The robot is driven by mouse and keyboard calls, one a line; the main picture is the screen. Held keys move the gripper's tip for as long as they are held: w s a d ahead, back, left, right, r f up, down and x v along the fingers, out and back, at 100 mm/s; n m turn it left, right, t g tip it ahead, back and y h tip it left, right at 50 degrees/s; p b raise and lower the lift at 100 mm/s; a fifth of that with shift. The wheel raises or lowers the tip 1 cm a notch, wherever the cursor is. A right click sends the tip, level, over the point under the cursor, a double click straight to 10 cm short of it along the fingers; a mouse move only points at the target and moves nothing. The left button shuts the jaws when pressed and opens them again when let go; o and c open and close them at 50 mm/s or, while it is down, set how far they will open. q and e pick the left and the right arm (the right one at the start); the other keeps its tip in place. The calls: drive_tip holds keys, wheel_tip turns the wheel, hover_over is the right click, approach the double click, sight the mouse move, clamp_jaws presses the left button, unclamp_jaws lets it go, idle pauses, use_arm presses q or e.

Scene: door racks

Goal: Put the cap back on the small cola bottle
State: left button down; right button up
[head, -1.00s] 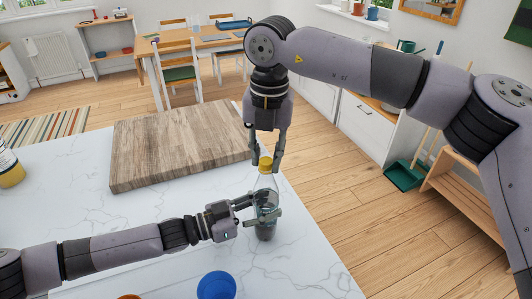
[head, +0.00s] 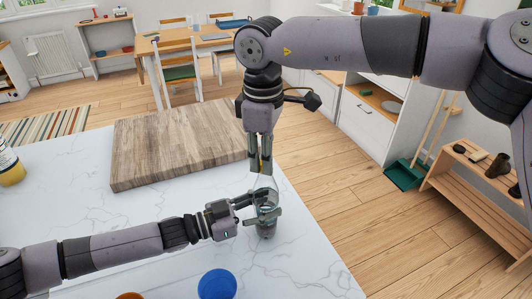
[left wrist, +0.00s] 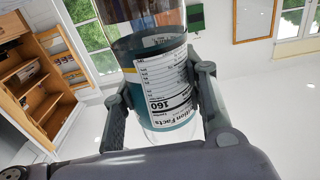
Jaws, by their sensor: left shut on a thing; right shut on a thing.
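The small cola bottle (head: 266,232) stands upright near the counter's right edge. It is clear, with a dark lower part; its printed label (left wrist: 165,80) fills the middle of the left wrist view. My left gripper (head: 262,213) is shut around the bottle's body from the left, and its fingers press on both sides in the left wrist view (left wrist: 162,98). My right gripper (head: 260,168) points down just above the bottle's top with its fingers close together, shut on the cap. The yellow cap is almost wholly hidden between these fingers, so I cannot tell whether it touches the neck.
A wooden board (head: 180,145) lies on the white counter (head: 120,215) behind my left arm. A blue cup (head: 217,285) stands at the front, and a yellow-bottomed container (head: 10,168) at the left edge. Beyond the counter's right edge is open floor.

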drive_tip(key=shift+w+d+m, duration=0.15)
drive_tip(key=shift+d+m, duration=0.1)
drive_tip(key=shift+m, duration=0.25)
drive_tip(key=o, duration=0.7)
drive_tip(key=shift+r, duration=0.1)
drive_tip(key=shift+r, duration=2.2)
drive_tip(key=shift+c, duration=0.3)
